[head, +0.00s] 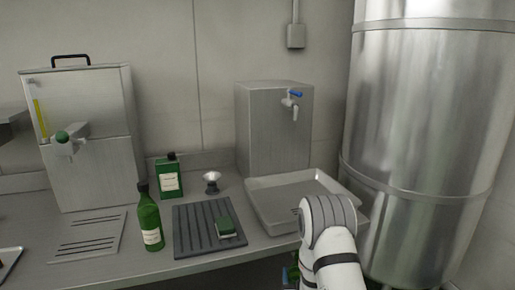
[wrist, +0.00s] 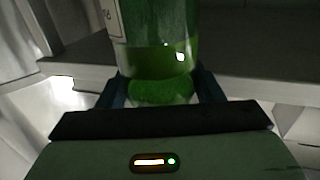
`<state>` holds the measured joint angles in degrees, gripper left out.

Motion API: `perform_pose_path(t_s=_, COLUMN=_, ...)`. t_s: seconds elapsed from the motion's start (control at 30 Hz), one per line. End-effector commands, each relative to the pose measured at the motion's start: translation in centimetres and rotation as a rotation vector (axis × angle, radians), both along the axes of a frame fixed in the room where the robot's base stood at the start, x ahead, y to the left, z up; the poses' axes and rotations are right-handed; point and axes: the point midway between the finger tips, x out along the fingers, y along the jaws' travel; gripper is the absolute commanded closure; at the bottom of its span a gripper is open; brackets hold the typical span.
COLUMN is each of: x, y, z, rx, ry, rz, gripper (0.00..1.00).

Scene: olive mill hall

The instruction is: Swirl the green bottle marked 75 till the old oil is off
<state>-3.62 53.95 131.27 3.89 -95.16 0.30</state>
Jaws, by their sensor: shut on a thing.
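In the wrist view my gripper (wrist: 160,100) is shut on a green glass bottle (wrist: 160,62), with a dark finger on each side of its lower part. Green liquid shows inside the bottle, with a level line above the fingers. A pale label shows at the upper left of the bottle, but I cannot read its mark surely. The bottle's top is out of view. In the head view my arm hides most of the gripper; only a small dark green patch shows beside it, low in front of the counter.
On the counter stand a slim green bottle (head: 149,224), a square green bottle (head: 169,180) and a small funnel (head: 212,180). A steel basin (head: 262,212) sits below the blue-handled tap (head: 294,96). A tank (head: 425,120) stands right.

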Motion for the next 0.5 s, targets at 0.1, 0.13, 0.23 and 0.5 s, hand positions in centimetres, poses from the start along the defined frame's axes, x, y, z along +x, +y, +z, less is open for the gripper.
perform_pose_path(t_s=0.1, x=-0.1, y=5.3, z=0.0, rx=0.000, ry=-0.005, rz=0.014, gripper=0.93)
perform_pose_path(t_s=0.13, x=-0.1, y=5.6, z=0.0, rx=0.001, ry=-0.006, rz=0.010, gripper=0.93)
perform_pose_path(t_s=0.23, x=0.0, y=2.3, z=0.0, rx=0.000, ry=-0.003, rz=-0.010, gripper=0.93)
perform_pose_path(t_s=0.5, x=-0.1, y=1.9, z=0.0, rx=0.001, ry=-0.005, rz=0.020, gripper=0.93)
